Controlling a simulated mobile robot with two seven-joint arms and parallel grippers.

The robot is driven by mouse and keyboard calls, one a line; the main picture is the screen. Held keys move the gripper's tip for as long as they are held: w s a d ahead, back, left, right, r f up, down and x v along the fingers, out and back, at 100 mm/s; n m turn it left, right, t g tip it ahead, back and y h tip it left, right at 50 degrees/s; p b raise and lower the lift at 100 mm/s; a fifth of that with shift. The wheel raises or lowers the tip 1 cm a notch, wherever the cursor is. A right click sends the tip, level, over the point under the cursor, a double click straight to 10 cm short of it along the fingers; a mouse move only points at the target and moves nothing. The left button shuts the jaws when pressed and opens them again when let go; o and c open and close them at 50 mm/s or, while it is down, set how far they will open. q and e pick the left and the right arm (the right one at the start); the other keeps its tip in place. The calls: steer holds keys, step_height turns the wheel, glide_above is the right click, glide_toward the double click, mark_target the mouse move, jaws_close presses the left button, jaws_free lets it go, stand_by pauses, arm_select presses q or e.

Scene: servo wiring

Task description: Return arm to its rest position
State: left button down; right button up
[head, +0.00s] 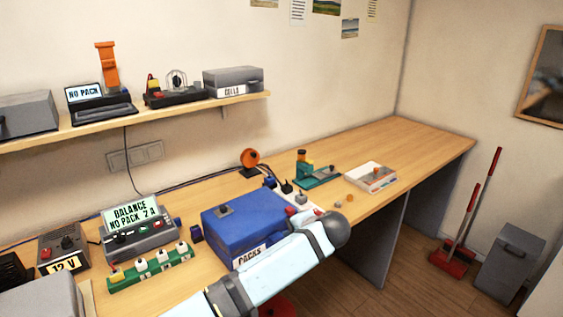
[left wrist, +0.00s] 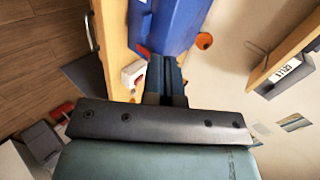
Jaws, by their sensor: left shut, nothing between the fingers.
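My left arm (head: 285,265) reaches in from the bottom of the head view, pale blue with dark bands and a dark rounded joint. It passes in front of the blue PACKS box (head: 245,225) and hides part of its front and the bench edge. In the left wrist view my left gripper (left wrist: 165,62) is shut and empty. Its dark fingers lie together in front of the blue box (left wrist: 170,22); I cannot tell whether they touch it. The fingers are not clear in the head view. My right gripper is in neither view.
The wooden bench (head: 415,145) holds a balance charger (head: 140,228), a green strip (head: 150,268), a 12 V supply (head: 65,248), a teal press (head: 318,172) and a white tray (head: 372,177). A wall shelf (head: 190,108) is above. The bench's far right end is clear.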

arm_select(q)
steer(key=s+a+f+n+g+h, duration=0.25)
steer(key=s+a+f, duration=0.35)
steer(key=s, duration=0.4)
steer(key=s+a+f+n+g+h, duration=0.15)
steer(key=s+a+f+h, duration=0.3)
steer(key=s+f, duration=0.5)
steer(key=s+a+r+n, duration=0.2)
steer(key=s+a+r, duration=0.1)
steer(key=s+a, duration=0.8)
steer(key=s+a+r+n, duration=0.2)
steer(key=s+a, duration=0.7)
steer(key=s, duration=0.4)
steer(key=w+d+f+t+h+p, duration=0.2)
steer(key=w+d+f+t+p, duration=0.2)
steer(key=f, duration=0.5)
steer(key=w+d+t, duration=0.2)
steer(key=shift+w+d+m+t, duration=0.3)
steer(key=shift+d+t, duration=0.05)
steer(key=shift+t, duration=0.05)
